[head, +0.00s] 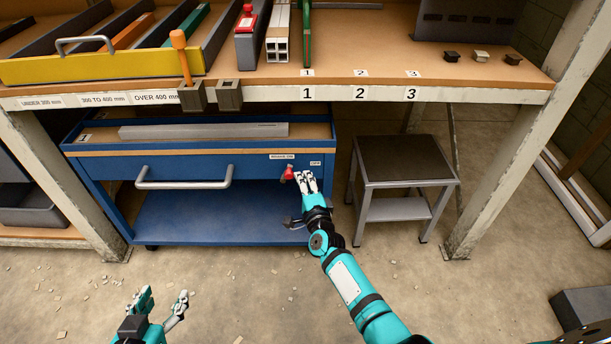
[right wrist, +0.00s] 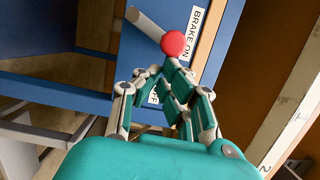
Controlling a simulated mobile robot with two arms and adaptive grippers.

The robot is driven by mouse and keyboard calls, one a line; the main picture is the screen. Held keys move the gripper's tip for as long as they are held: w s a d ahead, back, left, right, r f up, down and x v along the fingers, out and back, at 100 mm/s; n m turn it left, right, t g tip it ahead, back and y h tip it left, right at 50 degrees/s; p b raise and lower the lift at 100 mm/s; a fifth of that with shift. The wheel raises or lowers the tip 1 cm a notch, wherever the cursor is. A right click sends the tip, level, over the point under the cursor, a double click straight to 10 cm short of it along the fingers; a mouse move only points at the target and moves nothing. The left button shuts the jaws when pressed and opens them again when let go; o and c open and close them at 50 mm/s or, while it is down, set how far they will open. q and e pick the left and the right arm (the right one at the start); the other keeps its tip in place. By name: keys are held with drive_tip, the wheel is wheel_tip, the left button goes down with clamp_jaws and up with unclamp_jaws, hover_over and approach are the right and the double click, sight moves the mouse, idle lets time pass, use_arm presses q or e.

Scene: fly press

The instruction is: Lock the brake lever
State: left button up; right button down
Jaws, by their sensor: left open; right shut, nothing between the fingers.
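The brake lever, with a red knob (head: 288,173), is on the right end of the blue cart's front, just below a "BRAKE ON" label (head: 282,156). In the right wrist view its grey shaft (right wrist: 143,24) slants to the red knob (right wrist: 173,42), which lies beside the "BRAKE ON" label (right wrist: 195,32). A second label (right wrist: 153,97) is partly hidden by my fingers. My right gripper (head: 306,181) is shut and empty, its fingertips just right of the knob; whether they touch it I cannot tell. My left gripper (head: 163,296) is open and empty, low over the floor.
The blue cart (head: 225,212) has a drawer handle (head: 184,178) and a long grey bar (head: 203,131) on top. A dark-topped stool (head: 403,160) stands right of my right gripper. The front floor is open with small scraps.

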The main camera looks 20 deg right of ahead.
use_arm(q)
drive_tip(key=s+a+f+g+y+p, duration=0.1)
drive_tip(key=s+a+f+g, duration=0.1)
drive_tip(key=s, duration=0.4)
drive_tip(key=s+a+f+g+y+p, duration=0.1)
drive_tip(key=s+a+f+g+p, duration=0.1)
drive_tip(key=s+f+g, duration=0.2)
drive_tip(key=s+g, duration=0.2)
drive_tip(key=s, duration=0.1)
drive_tip(key=shift+a, duration=0.25)
use_arm(e)
drive_tip(key=shift+w+a+r+n, duration=0.2)
drive_tip(key=shift+a+r+n, duration=0.65)
drive_tip(key=shift+n, duration=0.35)
use_arm(q)
drive_tip(key=shift+r, duration=0.1)
drive_tip(key=shift+p, duration=0.3)
use_arm(e)
drive_tip(key=shift+r, duration=0.1)
